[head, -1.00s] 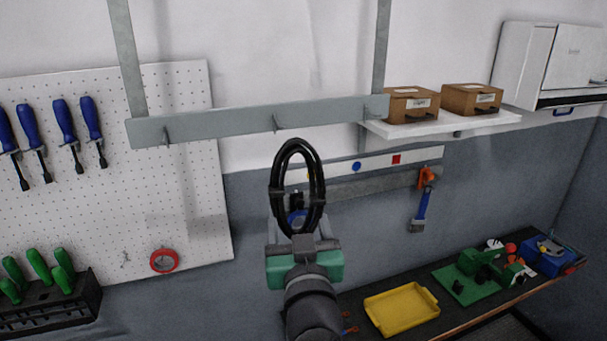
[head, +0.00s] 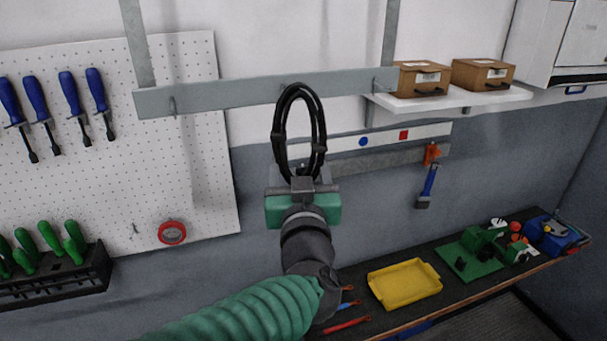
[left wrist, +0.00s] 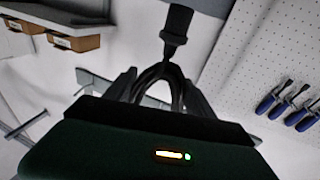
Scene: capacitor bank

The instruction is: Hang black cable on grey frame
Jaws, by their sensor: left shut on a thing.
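The black cable (head: 278,125) is a coiled loop held upright in my left gripper (head: 302,176), which is shut on its lower end. The grey frame (head: 220,94) is a horizontal bar with small hooks and two uprights on the wall. I cannot tell whether cable and bar touch. In the left wrist view the cable (left wrist: 160,75) rises from the gripper, with the grey frame (left wrist: 92,80) behind it. My right gripper is not in view.
A white shelf (head: 450,103) with two cardboard boxes is right of the frame. A pegboard (head: 185,150) with blue screwdrivers is at the left. Below right, a bench holds a yellow tray (head: 405,284) and several tools. A strip with a blue brush hangs below the frame.

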